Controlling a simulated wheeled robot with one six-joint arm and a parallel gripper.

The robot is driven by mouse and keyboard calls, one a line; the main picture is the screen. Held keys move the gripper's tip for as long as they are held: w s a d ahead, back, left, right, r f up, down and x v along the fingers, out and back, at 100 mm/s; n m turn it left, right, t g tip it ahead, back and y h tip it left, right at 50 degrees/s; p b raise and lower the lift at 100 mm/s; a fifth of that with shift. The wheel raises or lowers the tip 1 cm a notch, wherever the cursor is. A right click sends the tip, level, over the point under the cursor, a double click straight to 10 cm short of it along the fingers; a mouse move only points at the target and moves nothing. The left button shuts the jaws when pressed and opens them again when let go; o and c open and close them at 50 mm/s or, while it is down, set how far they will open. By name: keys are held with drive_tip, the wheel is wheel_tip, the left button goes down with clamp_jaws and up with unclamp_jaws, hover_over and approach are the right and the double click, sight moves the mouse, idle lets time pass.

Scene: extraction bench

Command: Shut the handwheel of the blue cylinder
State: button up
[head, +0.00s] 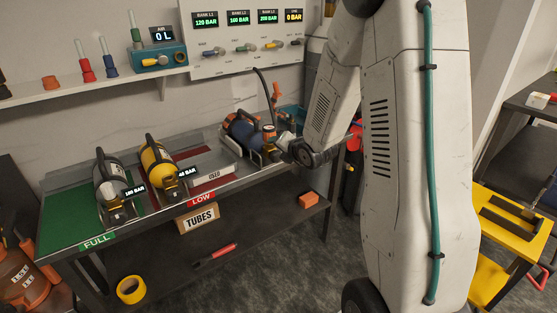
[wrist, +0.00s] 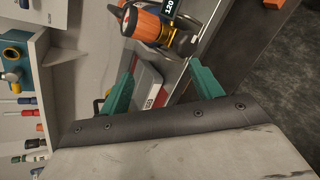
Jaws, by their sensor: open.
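The blue cylinder (head: 241,131) lies on the right part of the bench, with orange ends and a brass-coloured valve (head: 269,132) at its right. In the wrist view, a cylinder's orange body (wrist: 150,22) and brass valve show at the top, with a display reading 120. The handwheel cannot be told apart clearly there. My gripper (wrist: 162,66) is open and empty, its two teal fingers spread apart just short of the valve. In the head view my wrist is at the right of the blue cylinder; its fingertips cannot be made out.
A grey cylinder (head: 110,184) and a yellow cylinder (head: 159,157) lie to the left on the bench. A pale tray (head: 211,180) sits between. A black hose (head: 264,90) hangs from the wall panel (head: 245,55) near the blue cylinder. A shelf (head: 90,91) runs along the wall.

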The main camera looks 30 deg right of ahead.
sight(275, 156)
drive_tip(key=d+f+n+t+y, duration=0.2)
drive_tip(key=d+f+n+t, duration=0.25)
drive_tip(key=f+n, duration=0.5)
drive_tip(key=w+a, duration=0.1)
drive_tip(key=w, duration=0.5)
drive_tip(key=shift+w+r+t, duration=0.25)
drive_tip(key=shift+w+t, duration=0.1)
drive_tip(key=shift+w, duration=0.05)
drive_tip(key=c, duration=1)
